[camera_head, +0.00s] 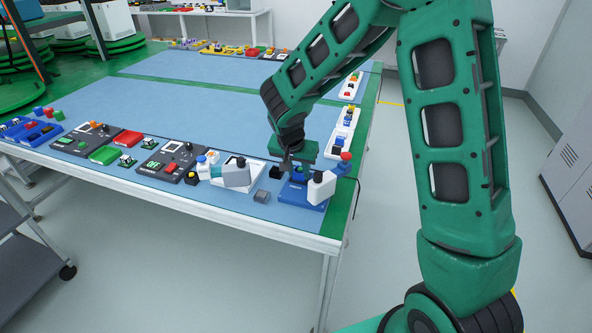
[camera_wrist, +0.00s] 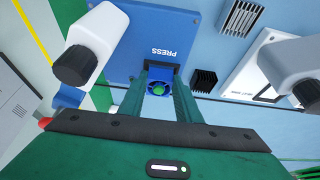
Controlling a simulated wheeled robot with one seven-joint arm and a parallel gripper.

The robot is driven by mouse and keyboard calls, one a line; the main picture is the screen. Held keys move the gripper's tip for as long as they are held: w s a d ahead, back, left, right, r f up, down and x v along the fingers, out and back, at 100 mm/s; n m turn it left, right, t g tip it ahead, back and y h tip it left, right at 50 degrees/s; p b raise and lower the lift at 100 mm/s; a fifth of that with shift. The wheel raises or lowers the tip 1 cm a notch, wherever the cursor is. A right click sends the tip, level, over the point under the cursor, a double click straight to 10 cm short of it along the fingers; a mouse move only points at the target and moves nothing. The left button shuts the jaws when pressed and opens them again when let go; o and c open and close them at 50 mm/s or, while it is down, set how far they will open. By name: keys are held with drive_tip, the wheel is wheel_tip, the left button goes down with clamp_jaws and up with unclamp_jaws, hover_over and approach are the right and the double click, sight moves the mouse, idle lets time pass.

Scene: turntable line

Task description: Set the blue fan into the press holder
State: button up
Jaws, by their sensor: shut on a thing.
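The blue fan (camera_wrist: 158,88), with a green hub, sits between the two fingers of my gripper (camera_wrist: 160,78) in the wrist view. My gripper is shut on it. The blue press base (camera_wrist: 155,25), marked PRESS, lies just beyond the fan. A dark part, perhaps the holder, shows at the fingertips; I cannot tell whether the fan touches it or is in it. In the head view my gripper (camera_head: 287,163) points down over the press base (camera_head: 308,197) at the table's near right corner. The fan is not clear there.
The press's white arm (camera_wrist: 92,42) with a dark tip stands close left of my fingers. A black heat sink (camera_wrist: 204,80) and a grey one (camera_wrist: 242,18) lie to the right. A white station (camera_head: 236,175) with a similar white arm stands left of the press in the head view.

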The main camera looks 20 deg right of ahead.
drive_tip(key=shift+f, duration=0.2)
idle(0.3)
drive_tip(key=o, duration=1.1)
drive_tip(key=v, duration=1)
drive_tip(key=shift+r, duration=0.3)
drive_tip(key=shift+a, duration=0.1)
